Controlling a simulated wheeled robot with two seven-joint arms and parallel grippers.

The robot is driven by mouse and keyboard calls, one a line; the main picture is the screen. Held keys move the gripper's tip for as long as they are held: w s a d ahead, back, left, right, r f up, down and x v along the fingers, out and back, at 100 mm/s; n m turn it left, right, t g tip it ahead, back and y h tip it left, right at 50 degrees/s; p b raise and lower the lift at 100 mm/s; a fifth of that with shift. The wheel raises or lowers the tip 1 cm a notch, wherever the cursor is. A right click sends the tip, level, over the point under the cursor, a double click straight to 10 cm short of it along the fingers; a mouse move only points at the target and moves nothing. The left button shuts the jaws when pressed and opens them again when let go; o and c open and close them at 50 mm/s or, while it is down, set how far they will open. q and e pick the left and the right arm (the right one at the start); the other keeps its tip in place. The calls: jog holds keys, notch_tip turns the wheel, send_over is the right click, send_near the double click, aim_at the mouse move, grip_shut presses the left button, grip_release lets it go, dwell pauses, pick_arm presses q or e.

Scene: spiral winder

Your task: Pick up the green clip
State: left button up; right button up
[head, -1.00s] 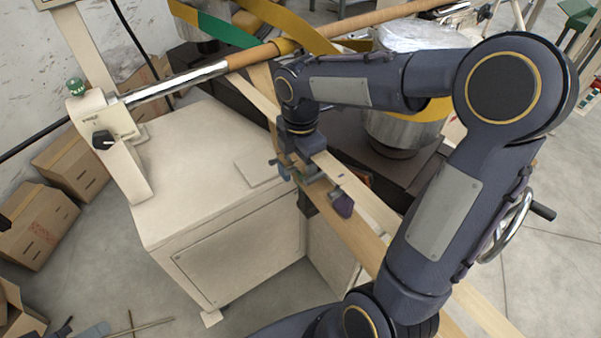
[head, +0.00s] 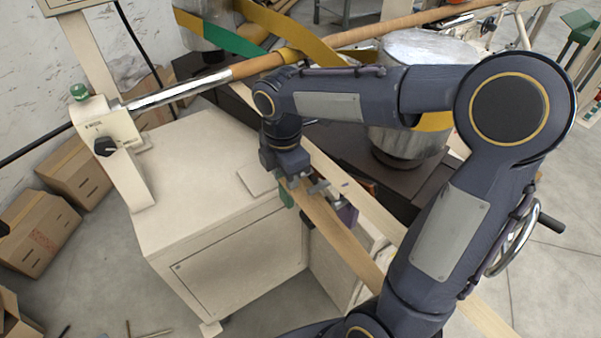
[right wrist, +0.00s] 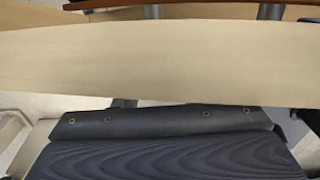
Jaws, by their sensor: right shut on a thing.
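The green clip (head: 286,195) shows as a small dark green piece at the left edge of the wooden plank in the head view, just under my right gripper (head: 297,182). My right gripper points down over the plank and is shut on the green clip; the fingers cover much of it. A purple clip (head: 348,213) sits farther along the plank, to the right and apart from the gripper. In the right wrist view the pale plank (right wrist: 150,65) crosses the picture, and I cannot make out the clip there. My left gripper is not in view.
A cream machine cabinet (head: 225,225) stands close to the left of the plank. A shiny metal drum (head: 405,145) stands behind my right arm. A long roller with yellow and green bands (head: 215,30) crosses above. Cardboard boxes (head: 40,230) lie at the left.

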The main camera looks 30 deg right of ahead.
jog(key=s+a+b, duration=0.1)
jog(key=a+b, duration=0.1)
jog(key=a, duration=1.1)
jog(key=shift+a, duration=0.2)
